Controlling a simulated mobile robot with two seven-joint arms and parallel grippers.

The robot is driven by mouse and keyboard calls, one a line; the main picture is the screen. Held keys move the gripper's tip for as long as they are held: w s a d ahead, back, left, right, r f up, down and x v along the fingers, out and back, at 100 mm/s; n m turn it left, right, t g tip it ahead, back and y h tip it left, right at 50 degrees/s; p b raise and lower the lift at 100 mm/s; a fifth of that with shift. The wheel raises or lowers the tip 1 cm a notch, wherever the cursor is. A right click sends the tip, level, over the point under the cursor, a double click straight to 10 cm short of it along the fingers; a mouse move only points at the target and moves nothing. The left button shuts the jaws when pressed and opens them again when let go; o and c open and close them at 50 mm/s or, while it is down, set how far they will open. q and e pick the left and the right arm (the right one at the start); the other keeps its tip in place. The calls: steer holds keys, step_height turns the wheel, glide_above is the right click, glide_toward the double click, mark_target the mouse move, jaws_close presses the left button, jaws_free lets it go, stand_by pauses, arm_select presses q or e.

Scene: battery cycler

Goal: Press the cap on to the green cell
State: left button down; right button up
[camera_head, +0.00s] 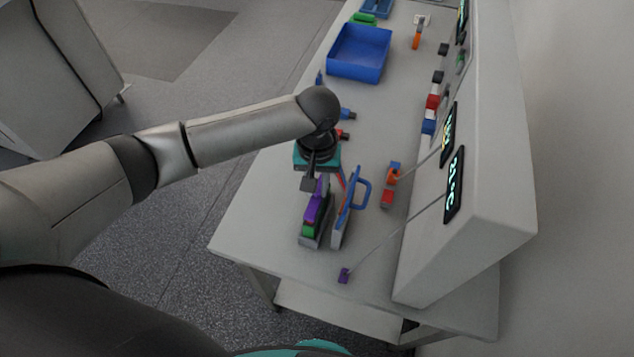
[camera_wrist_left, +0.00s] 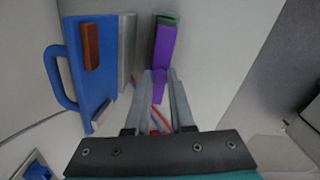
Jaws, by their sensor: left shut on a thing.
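The purple cap (camera_head: 314,207) stands by the green cell (camera_head: 307,230), which sits in a grey holder on the bench. My left gripper (camera_head: 317,186) reaches down from above and is shut on the cap's narrow knob. In the left wrist view the knob of the cap (camera_wrist_left: 166,50) is between the two fingertips (camera_wrist_left: 160,76). A strip of the green cell (camera_wrist_left: 168,20) shows beyond the cap. I cannot tell whether the cap is seated on the cell. My right gripper is not in view.
A blue part with a loop handle (camera_head: 359,193) stands close to the right of the holder. Orange (camera_head: 393,172) and red (camera_head: 387,198) blocks lie further right. A blue bin (camera_head: 359,53) stands further back.

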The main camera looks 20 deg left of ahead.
arm_select(q)
steer(key=shift+p, duration=0.55)
stand_by(0.4)
steer(key=shift+f+p, duration=0.15)
steer(key=shift+p, duration=0.8)
stand_by(1.2)
steer(key=shift+f, duration=0.45)
stand_by(0.7)
steer(key=shift+c, duration=1.1)
jaws_free()
steer(key=shift+r, duration=0.1)
